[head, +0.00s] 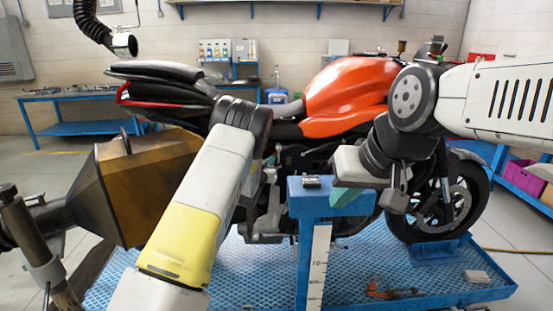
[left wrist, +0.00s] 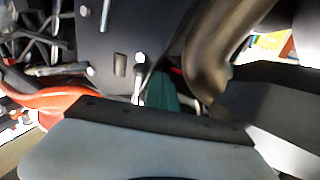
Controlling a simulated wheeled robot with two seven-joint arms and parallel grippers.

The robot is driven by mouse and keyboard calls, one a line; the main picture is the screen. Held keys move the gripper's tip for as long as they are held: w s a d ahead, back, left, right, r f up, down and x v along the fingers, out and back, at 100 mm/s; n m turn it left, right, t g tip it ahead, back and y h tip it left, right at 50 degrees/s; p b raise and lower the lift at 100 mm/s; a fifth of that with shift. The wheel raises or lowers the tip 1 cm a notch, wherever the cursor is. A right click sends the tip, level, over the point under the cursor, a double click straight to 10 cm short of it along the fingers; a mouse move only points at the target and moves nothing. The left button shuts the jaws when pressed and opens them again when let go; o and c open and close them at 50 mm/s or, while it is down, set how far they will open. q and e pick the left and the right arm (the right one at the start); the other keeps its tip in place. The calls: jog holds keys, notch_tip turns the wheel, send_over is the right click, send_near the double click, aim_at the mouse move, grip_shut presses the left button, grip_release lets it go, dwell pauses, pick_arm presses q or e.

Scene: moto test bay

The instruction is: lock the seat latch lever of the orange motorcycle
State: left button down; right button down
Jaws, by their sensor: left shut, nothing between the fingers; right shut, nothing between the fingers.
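The orange motorcycle (head: 345,95) stands side-on across the head view, its black tail at left and front wheel at right. In the left wrist view a blurred orange part of it (left wrist: 48,104) shows close up. I cannot make out the seat latch lever with certainty. My left arm reaches up to the bike below the seat and hides its own gripper in the head view. In the left wrist view the teal fingers of my left gripper (left wrist: 172,95) are shut and empty beside a dark plate with bolts.
The blue post (head: 316,205) with a measuring scale stands before the bike. The bike is on a blue platform (head: 240,285) with small loose parts. A brown boxy funnel (head: 145,185) stands at left. A blue workbench (head: 75,98) is at the back left.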

aim_at(280, 163)
pick_arm(q)
jog(key=shift+d+f, duration=0.25)
jog(key=shift+d, duration=0.35)
dwell(0.3)
jog(key=shift+d+f, duration=0.15)
jog(key=shift+d, duration=0.5)
jog(key=shift+d, duration=0.7)
jog(key=shift+d+r, duration=0.25)
jog(key=shift+d, duration=0.3)
